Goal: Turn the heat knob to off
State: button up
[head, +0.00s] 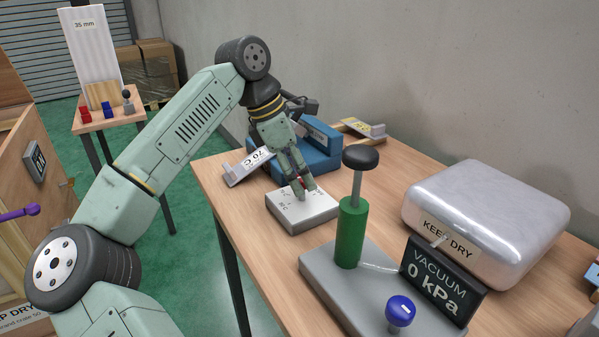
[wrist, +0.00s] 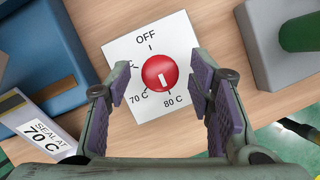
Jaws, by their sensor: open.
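The red heat knob (wrist: 160,72) sits on a white dial plate (wrist: 120,45) marked OFF, 70 C and 80 C, with one more label partly hidden by the left finger. The knob's white mark points down toward the 80 C tick, away from OFF. My gripper (wrist: 160,82) is open, with one purple-padded finger on each side of the knob and visible gaps between. In the head view my gripper (head: 302,192) is over the white dial box (head: 302,214), and the fingers hide most of the knob. I cannot tell the fingertips' exact height above the plate.
A blue machine (head: 318,155) with a "SEAL AT 70 C" sign (wrist: 45,134) stands beside the dial box. A grey base (head: 345,300) with a green pump (head: 351,232), a blue knob (head: 400,311) and a vacuum display (head: 440,281) is near. A silver "KEEP DRY" package (head: 490,210) lies right.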

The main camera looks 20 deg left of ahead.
jog(key=v, duration=1.2)
jog(key=shift+f, duration=0.1)
